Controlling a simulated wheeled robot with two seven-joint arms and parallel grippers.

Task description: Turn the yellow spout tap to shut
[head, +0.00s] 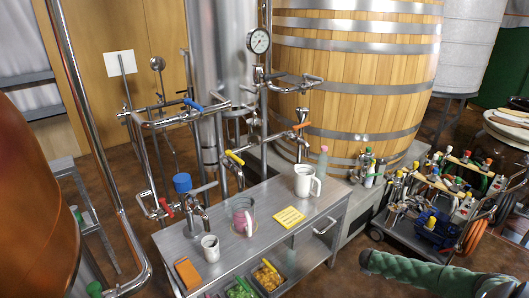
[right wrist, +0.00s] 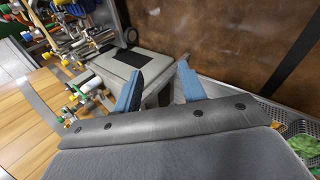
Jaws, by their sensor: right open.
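The yellow tap handle (head: 235,158) sits on the steel pipework above the back of the steel table in the head view. It points up and to the left at a slant. Its spout is hard to make out among the pipes. My right gripper (right wrist: 160,88) shows in the right wrist view with its two blue fingers apart and nothing between them. No gripper of mine is seen near the yellow handle in the head view. My left gripper is in neither view.
Orange (head: 301,125), blue (head: 193,105) and red (head: 165,207) handles are on nearby pipes. The table holds a white jug (head: 304,181), a pink-filled jug (head: 242,218), a white mug (head: 210,248) and a yellow pad (head: 289,217). A loaded trolley (head: 440,195) stands right.

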